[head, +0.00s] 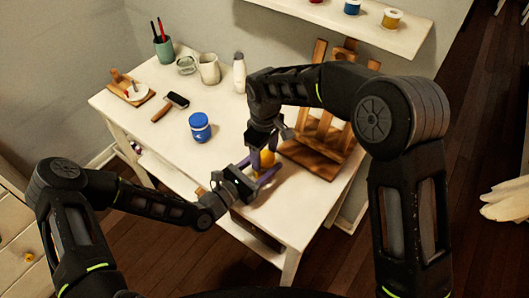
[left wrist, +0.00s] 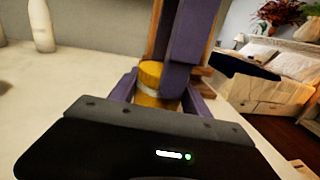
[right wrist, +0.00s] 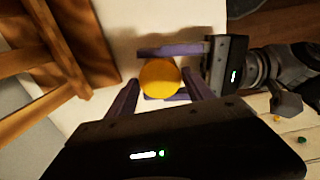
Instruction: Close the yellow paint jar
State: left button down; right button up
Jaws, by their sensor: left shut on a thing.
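The yellow paint jar (head: 266,159) stands upright near the front right of the white table. My left gripper (left wrist: 160,95) is shut on its body from the side. In the left wrist view, a yellow top (left wrist: 150,70) sits above a pale band, with yellow below. My right gripper (right wrist: 160,80) points down over the jar, its fingers on either side of the round yellow top (right wrist: 160,77). The fingertips are very close to its edge; I cannot tell whether they touch. A right finger hides part of the jar in the left wrist view.
A wooden easel (head: 318,150) stands close to the right of the jar. A shelf (head: 340,22) with paint jars hangs above.

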jog(key=c, duration=1.2)
jog(key=shift+o, duration=0.2)
jog(key=o, duration=1.6)
jog(key=shift+r, duration=0.1)
pick_arm(q)
jog(key=shift+c, duration=2.1)
grip_release()
pick_arm(e)
notch_tip(320, 180, up, 12)
jog(key=shift+f, duration=0.1)
